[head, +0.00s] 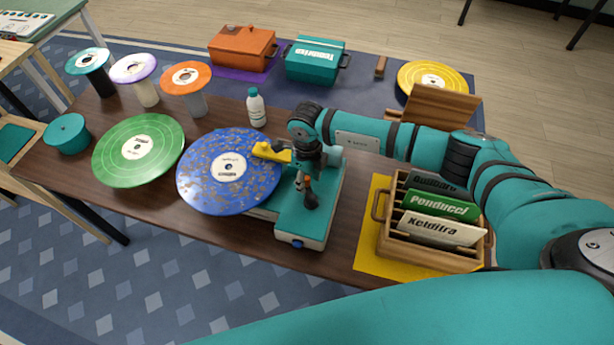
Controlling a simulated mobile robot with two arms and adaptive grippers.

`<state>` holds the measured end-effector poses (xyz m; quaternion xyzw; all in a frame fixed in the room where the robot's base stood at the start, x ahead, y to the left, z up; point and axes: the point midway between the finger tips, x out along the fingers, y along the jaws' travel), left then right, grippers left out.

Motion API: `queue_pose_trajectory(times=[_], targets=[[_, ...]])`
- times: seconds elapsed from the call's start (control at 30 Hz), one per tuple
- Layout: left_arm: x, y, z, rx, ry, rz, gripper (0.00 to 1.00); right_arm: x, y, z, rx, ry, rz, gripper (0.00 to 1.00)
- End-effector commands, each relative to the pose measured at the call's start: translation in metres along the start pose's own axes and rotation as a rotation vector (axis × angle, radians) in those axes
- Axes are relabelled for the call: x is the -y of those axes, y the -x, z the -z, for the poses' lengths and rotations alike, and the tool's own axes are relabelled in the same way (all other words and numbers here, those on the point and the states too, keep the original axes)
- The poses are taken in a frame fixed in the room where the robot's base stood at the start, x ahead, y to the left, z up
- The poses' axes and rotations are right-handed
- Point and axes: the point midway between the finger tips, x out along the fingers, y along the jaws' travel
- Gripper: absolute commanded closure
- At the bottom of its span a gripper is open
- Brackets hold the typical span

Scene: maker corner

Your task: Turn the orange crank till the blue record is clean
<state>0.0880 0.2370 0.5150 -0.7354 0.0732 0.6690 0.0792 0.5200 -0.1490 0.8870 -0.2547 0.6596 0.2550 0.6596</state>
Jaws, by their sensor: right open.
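The blue record (210,187) lies flat on the teal record-cleaning machine (297,228), and brown specks are spread over its surface. A yellow arm (268,152) on the machine reaches over the record's right edge. My right gripper (309,192) is open, pointing down over the machine's top to the right of the record. A small orange part (307,182), seemingly the crank, shows at the fingers; most of it is hidden. I cannot tell whether the fingers touch it. My left gripper is not in view.
A green record (118,165) lies left of the blue one. A white bottle (256,108) stands behind. A wooden record crate (400,245) stands at right on a yellow mat (372,250). Several disc-topped stands, an orange box (242,50) and a teal box (314,68) are farther back.

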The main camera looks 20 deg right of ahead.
Motion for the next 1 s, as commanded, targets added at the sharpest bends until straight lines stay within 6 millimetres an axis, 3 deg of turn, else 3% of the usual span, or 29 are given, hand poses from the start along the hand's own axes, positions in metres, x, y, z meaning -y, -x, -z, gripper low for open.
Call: queue_pose_trajectory(times=[0.17,0.5,1.0], targets=[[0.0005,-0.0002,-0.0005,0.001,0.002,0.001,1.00,-0.0002,-0.0001,0.0000,0.000,0.000,0.000,0.59],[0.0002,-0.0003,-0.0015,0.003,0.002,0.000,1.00,0.0001,0.0003,0.0000,0.000,0.000,0.000,1.00],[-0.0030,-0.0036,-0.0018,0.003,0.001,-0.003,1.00,0.0033,0.0001,0.0027,0.000,-0.089,0.001,1.00]])
